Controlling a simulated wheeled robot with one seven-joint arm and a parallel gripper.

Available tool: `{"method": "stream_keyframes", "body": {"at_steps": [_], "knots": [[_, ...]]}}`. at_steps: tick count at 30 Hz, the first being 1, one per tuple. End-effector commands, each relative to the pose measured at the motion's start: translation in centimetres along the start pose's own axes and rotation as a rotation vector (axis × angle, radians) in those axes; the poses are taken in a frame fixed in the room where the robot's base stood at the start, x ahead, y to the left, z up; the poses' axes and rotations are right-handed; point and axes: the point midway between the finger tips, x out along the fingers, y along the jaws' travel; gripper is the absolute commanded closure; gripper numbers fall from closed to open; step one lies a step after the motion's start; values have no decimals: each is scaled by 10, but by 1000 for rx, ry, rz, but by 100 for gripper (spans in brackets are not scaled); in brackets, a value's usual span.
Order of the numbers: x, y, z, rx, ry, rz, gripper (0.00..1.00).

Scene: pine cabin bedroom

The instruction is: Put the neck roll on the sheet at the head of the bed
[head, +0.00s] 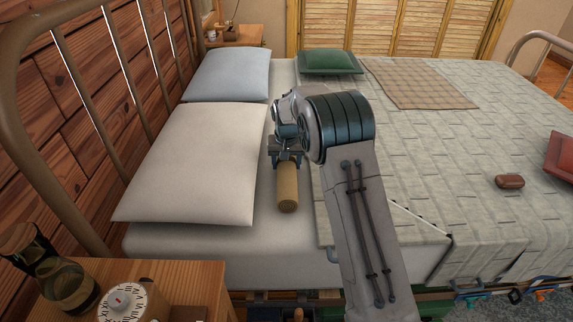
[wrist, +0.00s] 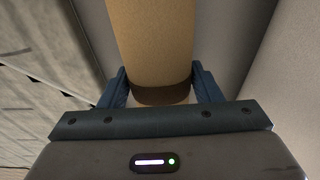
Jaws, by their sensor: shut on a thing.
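The neck roll (head: 288,190) is a tan cylinder with a darker band near one end. My gripper (head: 286,153) is shut on it, with one finger on each side; the wrist view (wrist: 150,45) shows the roll between the blue fingers (wrist: 160,88). The roll is over the pale sheet (head: 262,240), in the strip between the white pillow (head: 195,165) and the edge of the grey quilt (head: 450,150). I cannot tell whether it touches the sheet. My arm hides part of the quilt beside it.
A blue pillow (head: 227,74) and a green cushion (head: 330,61) lie farther back. A plaid throw (head: 418,83), a brown case (head: 509,181) and a red item (head: 560,155) lie on the quilt.

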Motion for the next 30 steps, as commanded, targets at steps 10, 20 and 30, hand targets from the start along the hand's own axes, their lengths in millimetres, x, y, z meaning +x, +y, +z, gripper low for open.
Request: {"method": "stream_keyframes", "body": {"at_steps": [10, 20, 30], "knots": [[2, 0, 0, 0, 3, -1, 74], [3, 0, 0, 0, 2, -1, 20], [-39, 0, -1, 0, 5, -2, 20]]}}
